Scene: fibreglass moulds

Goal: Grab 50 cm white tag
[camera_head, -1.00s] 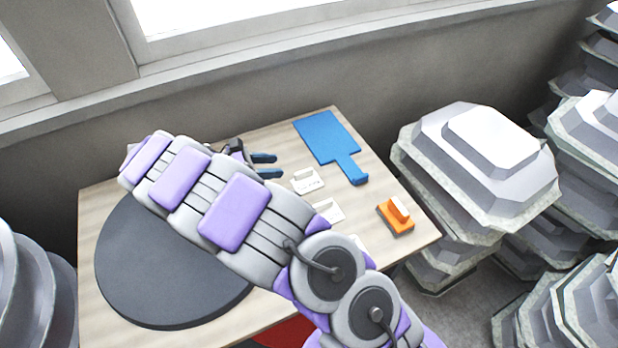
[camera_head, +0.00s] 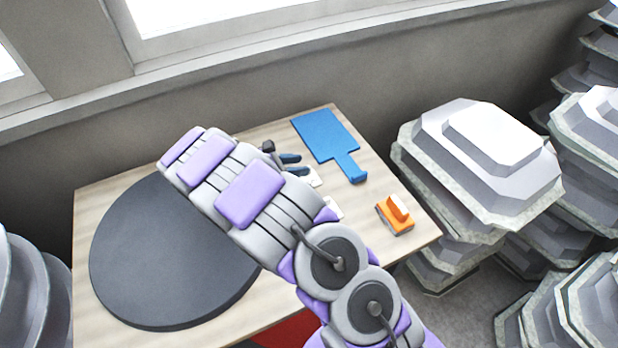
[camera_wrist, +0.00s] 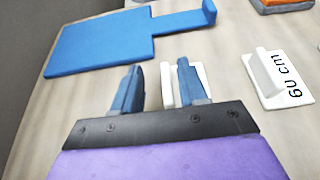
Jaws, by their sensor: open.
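A white tag (camera_wrist: 167,88) with an upright fin lies on the table just beyond and between my fingers in the wrist view. The right finger covers part of it, and no label can be read on it. It shows partly behind the fingers in the head view (camera_head: 314,179). A second white tag (camera_wrist: 287,82), marked "60 cm", lies to its right; in the head view a white tag (camera_head: 334,207) shows partly behind my arm. My gripper (camera_wrist: 160,66) is open and empty. It also shows in the head view (camera_head: 297,164).
A blue paddle-shaped piece (camera_head: 327,137) lies at the back of the table. An orange and white block (camera_head: 396,213) sits near the right edge. A large dark disc (camera_head: 150,265) covers the left side. Stacked grey moulds (camera_head: 490,165) stand right of the table.

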